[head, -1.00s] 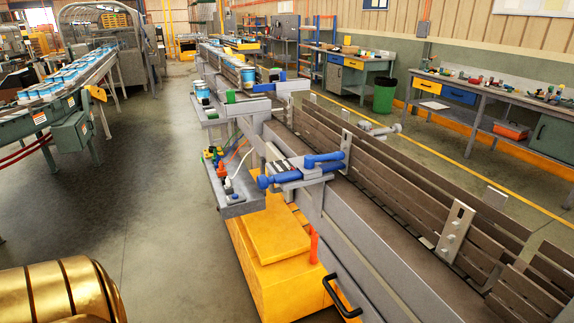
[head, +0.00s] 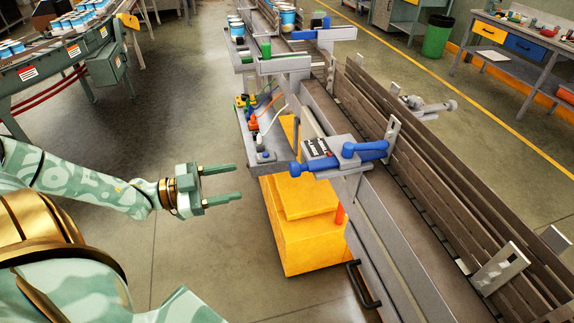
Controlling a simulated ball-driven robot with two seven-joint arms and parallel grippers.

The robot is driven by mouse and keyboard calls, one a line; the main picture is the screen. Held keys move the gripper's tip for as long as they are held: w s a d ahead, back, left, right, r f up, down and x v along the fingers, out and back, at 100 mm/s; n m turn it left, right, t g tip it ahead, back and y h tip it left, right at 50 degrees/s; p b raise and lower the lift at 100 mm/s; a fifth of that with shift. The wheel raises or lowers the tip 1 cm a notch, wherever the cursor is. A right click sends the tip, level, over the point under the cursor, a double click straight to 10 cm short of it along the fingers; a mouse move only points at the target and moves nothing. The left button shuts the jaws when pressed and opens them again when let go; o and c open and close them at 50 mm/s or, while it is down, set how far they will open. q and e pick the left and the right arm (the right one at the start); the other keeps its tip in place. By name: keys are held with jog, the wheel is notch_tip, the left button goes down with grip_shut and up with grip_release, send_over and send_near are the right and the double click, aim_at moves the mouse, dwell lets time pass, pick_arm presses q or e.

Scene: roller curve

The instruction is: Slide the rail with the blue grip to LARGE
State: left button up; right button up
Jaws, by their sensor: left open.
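The blue grip (head: 364,149) is a blue bar with a rounded handle, on a grey bracket at the near side of the conveyor. A blue knob (head: 295,168) sticks out at its left end. A plate with dark markings (head: 318,147) lies beside it; I cannot read the words. The brown slatted rail (head: 418,178) runs along the conveyor behind the grip. My left gripper (head: 240,180) is open and empty, its fingers pointing right, apart from the blue knob and left of it. My right gripper is not in view.
A yellow box (head: 303,225) stands under the conveyor. A small shelf with coloured knobs and cables (head: 262,155) hangs on the conveyor's left side. A black handle (head: 362,285) sticks out lower down. The floor left of the yellow box is clear.

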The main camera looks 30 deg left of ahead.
pick_arm(q)
jog(key=b, duration=0.2)
send_near(290, 170)
jog(key=w, duration=0.1)
jog(key=x, duration=0.9)
jog(key=shift+w+d, duration=0.1)
jog(key=shift+d, duration=0.3)
jog(key=shift+w+d+f, duration=0.1)
jog(key=shift+w+d, duration=0.05)
jog(key=shift+w, duration=0.05)
